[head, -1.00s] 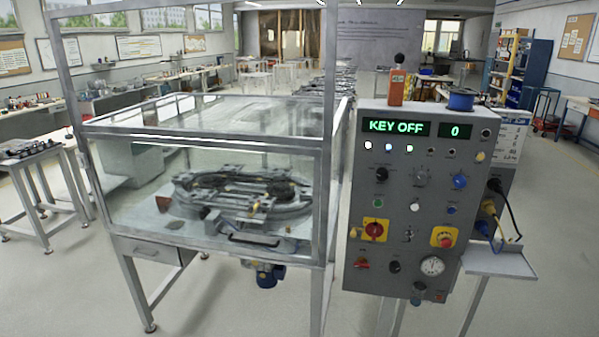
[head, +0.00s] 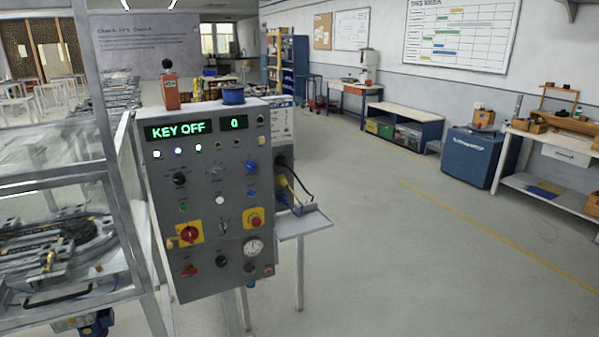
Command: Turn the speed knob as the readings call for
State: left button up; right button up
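The grey control panel (head: 213,270) stands left of centre in the head view. Its green display (head: 179,130) reads KEY OFF, and the smaller display (head: 234,124) beside it reads 0. Below are a black knob (head: 180,179), a grey dial (head: 215,170) and a blue knob (head: 251,167); their labels are too small to read, so I cannot tell which is the speed knob. Lower are a red switch on yellow (head: 189,233), a red button on yellow (head: 254,218) and a round gauge (head: 254,247). Neither gripper is in view.
The glass-walled ring track enclosure (head: 60,180) stands left of the panel. A small grey shelf (head: 305,224) juts from the panel's right side. Open floor (head: 400,260) lies to the right. A blue cabinet (head: 472,157) and a workbench (head: 545,143) stand at the right.

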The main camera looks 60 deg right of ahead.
aim_at(216, 171)
jog(key=z, duration=1.55)
